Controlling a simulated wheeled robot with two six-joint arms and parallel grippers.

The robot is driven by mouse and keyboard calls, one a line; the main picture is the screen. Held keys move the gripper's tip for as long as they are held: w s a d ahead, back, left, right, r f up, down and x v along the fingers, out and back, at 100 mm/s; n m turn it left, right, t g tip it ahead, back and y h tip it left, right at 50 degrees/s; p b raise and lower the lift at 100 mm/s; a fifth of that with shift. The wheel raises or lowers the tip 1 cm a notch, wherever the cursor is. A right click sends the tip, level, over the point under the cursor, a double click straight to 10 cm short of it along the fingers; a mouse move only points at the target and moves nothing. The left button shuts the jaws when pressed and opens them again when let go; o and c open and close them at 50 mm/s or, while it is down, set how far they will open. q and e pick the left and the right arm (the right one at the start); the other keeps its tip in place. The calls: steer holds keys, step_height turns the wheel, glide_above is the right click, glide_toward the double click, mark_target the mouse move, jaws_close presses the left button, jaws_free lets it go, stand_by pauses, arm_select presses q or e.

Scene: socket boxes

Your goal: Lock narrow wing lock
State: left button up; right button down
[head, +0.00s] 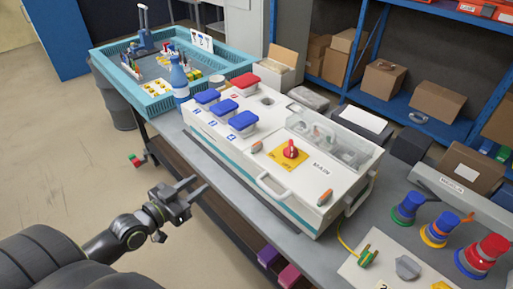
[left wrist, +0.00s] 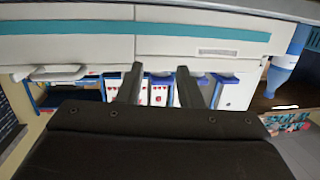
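A long white socket box (head: 285,196) with a teal stripe stands on the grey bench. Two small orange pieces, one at the left (head: 256,146) and one at the right (head: 324,198), sit on its top near the MAIN label and look like wing locks. I cannot tell which is the narrow one. A red rotary switch (head: 290,150) on a yellow plate lies between them. My left gripper (head: 196,187) is open and empty, in front of the box and apart from it. In the left wrist view, its fingers (left wrist: 158,86) stand apart below the white box side (left wrist: 180,45).
Blue and red sockets line the box's left part. A white handle (head: 273,187) juts from its front. A teal crate (head: 152,100) and blue bottle (head: 178,77) stand behind left. Coloured plugs (head: 440,229) stand at the right.

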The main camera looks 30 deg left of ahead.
mark_target(251, 148)
arm_select(q)
steer(key=d+r+m+h, duration=0.1)
steer(key=d+r+h, duration=0.2)
steer(key=d+r, duration=0.3)
steer(key=shift+t, duration=0.4)
steer(key=x, duration=1)
steer(key=a+p+x, duration=0.1)
steer(key=x, duration=0.5)
steer(key=shift+w+r, duration=0.2)
steer(key=shift+r, duration=0.15)
jaws_close()
